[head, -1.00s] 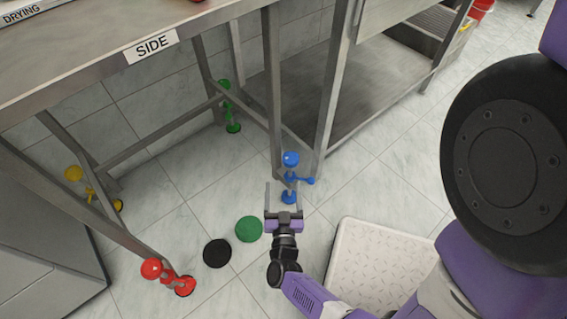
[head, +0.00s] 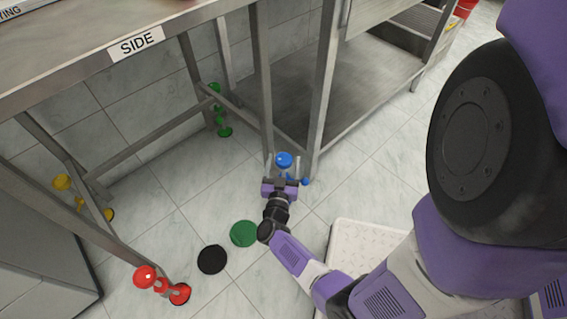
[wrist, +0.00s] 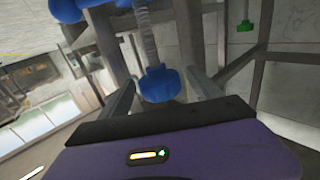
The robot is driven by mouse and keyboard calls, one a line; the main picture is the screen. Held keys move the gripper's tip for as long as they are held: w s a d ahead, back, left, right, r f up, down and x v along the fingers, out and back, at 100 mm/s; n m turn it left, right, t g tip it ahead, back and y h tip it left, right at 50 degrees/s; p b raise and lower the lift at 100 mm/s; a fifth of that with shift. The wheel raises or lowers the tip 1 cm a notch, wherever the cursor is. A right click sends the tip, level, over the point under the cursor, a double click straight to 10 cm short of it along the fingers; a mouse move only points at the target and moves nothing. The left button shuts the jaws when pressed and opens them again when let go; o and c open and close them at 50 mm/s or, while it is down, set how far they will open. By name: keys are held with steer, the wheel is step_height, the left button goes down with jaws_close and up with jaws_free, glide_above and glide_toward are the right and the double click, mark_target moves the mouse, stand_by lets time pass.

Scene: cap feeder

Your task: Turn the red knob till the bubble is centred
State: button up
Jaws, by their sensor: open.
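The red knob (head: 145,276) sits on a red foot at the table's near left leg, low in the head view. No bubble level can be made out. My gripper (head: 283,166) is at the blue foot's knob (head: 284,159) on another leg, far to the right of the red one. In the wrist view my open gripper (wrist: 160,95) has its fingers on either side of a blue knobbed part (wrist: 160,84). I cannot tell if they touch it. The lower part of the blue foot is mostly hidden behind my gripper in the head view.
A green foot (head: 218,110) and a yellow foot (head: 62,182) stand at the far legs. A black disc (head: 212,259) and a green disc (head: 244,233) lie on the floor. A pale textured platform (head: 345,240) is to the right. A shelf unit stands behind.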

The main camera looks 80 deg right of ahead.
steer(key=shift+d, duration=0.2)
steer(key=c, duration=1.4)
steer(key=shift+o, duration=0.2)
steer(key=shift+n+t+p, duration=0.3)
steer(key=shift+n+t, duration=0.1)
steer(key=shift+t, duration=0.2)
